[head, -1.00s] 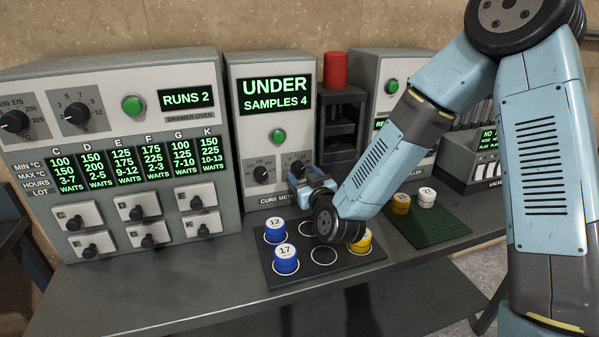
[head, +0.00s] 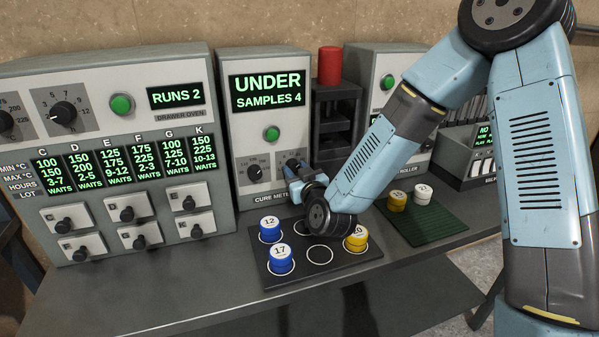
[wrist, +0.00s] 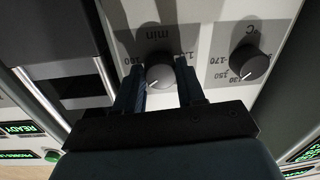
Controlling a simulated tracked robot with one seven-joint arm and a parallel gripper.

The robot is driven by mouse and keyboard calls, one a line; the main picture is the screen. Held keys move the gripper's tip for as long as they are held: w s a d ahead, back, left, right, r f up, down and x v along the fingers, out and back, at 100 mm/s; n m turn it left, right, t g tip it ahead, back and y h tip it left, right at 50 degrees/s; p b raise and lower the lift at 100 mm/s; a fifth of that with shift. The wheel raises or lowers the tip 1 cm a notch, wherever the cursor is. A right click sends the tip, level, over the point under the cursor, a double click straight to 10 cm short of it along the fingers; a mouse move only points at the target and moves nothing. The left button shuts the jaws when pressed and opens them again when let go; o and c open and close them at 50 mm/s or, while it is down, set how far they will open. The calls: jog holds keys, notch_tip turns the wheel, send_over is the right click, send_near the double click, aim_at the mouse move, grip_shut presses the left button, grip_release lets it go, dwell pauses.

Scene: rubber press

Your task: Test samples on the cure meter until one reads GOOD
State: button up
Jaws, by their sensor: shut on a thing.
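The cure meter (head: 238,151) stands at the middle back. Its display (head: 267,93) reads UNDER and SAMPLES 4, above a green button (head: 271,134). On a black mat (head: 288,283) sit blue samples 12 (head: 270,230) and 17 (head: 280,260) and yellow sample 20 (head: 356,240). My wrist covers part of the mat and the lower right of the meter.
The drawer oven (head: 232,193) at left shows RUNS 2, above several drawers. A dark rack with a red cylinder (head: 330,65) stands right of the meter. A green mat (head: 430,225) holds a yellow (head: 397,200) and a white sample (head: 423,192). The bench front is clear.

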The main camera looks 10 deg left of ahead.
jog(key=shift+c, duration=0.8)
jog(key=shift+n, duration=1.8)
jog(key=shift+w+d, duration=0.1)
jog(key=o, duration=1)
jog(key=shift+o, duration=0.2)
